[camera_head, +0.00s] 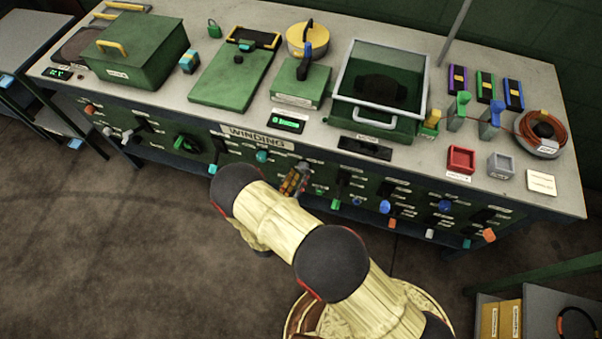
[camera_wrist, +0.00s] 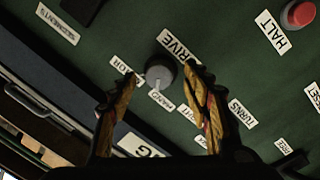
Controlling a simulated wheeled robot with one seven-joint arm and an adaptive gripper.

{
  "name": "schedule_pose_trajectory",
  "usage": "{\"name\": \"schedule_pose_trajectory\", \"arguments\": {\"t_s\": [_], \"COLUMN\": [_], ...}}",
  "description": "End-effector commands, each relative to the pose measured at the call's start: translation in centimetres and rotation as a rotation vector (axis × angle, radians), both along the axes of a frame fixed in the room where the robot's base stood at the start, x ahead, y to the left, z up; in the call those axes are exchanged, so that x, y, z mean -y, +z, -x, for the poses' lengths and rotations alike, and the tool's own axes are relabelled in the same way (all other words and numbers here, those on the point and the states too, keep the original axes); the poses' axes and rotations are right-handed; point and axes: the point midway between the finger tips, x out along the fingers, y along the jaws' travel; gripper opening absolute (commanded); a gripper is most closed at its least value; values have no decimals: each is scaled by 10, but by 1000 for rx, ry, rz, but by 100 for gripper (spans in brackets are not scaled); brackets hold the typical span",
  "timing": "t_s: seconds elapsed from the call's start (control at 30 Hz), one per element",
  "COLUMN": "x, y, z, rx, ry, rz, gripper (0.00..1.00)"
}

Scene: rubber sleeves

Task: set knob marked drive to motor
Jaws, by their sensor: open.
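The drive knob (camera_wrist: 159,72) is a round grey knob on the dark green panel, with a partly covered label ending in "RIVE" (camera_wrist: 179,48) beside it. A label ending in "OR" (camera_wrist: 122,64) and a "HAND" label (camera_wrist: 161,99) sit around it. A pale mark on the knob's lower edge appears to face the "HAND" label. My gripper (camera_wrist: 161,76) is open, with one finger on each side of the knob; I cannot tell whether either touches it.
A red "HALT" button (camera_wrist: 299,14) lies up and right of the knob in the wrist view. Other knobs and switches line the bench front, including a teal knob (camera_head: 262,156). The bench top (camera_head: 420,160) carries boxes and trays. The floor at left is clear.

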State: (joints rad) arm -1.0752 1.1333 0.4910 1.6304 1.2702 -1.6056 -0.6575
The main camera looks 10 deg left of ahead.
Motion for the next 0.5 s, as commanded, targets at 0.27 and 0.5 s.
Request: {"name": "schedule_pose_trajectory", "arguments": {"t_s": [0.27, 0.5], "x": [4, 3], "y": [0, 0], "z": [-21, -21], "rx": [-1, -1], "ry": [1, 1], "rz": [0, 0], "gripper": [49, 49]}}
